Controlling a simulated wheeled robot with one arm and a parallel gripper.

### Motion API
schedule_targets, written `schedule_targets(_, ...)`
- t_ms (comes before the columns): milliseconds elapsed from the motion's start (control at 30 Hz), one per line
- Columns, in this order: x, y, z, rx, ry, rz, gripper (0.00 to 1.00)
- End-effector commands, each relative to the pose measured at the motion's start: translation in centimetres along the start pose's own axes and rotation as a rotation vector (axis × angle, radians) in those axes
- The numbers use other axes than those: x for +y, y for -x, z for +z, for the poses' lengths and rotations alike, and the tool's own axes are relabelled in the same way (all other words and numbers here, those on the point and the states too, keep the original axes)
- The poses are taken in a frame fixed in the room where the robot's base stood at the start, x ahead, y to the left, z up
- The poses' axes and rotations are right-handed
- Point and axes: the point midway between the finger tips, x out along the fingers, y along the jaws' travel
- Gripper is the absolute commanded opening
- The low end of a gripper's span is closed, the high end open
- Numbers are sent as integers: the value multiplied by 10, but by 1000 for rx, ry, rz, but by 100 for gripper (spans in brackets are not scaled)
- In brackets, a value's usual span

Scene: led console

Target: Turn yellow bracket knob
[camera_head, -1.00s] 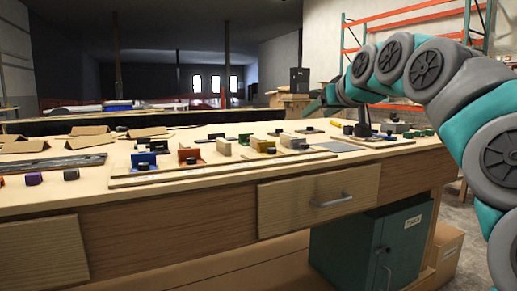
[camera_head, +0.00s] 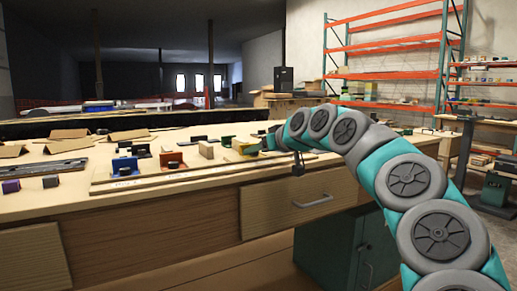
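The yellow bracket (camera_head: 246,148) stands on the workbench board, toward the right end of a row of coloured brackets in the head view. A dark part sits at its right side; I cannot make out the knob clearly. My arm reaches in from the lower right and arches over the bench. My gripper (camera_head: 297,168) shows as a small dark shape hanging below the arm, to the right of the yellow bracket and apart from it in the picture. Its fingers are too small to tell open from shut. My arm hides the bench right of the bracket.
A blue bracket (camera_head: 125,166), a red-orange bracket (camera_head: 173,163) and a tan block (camera_head: 206,150) stand left of the yellow one. The workbench (camera_head: 150,220) has a drawer with a handle (camera_head: 312,201) in front. A dark green cabinet (camera_head: 335,240) stands below.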

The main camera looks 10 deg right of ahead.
Motion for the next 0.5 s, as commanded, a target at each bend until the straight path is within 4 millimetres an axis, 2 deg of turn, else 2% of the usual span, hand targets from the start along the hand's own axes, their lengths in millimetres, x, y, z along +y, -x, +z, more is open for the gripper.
schedule_targets(300,0,-4,0,0,0,1,62)
schedule_targets(500,0,-4,0,0,0,1,40)
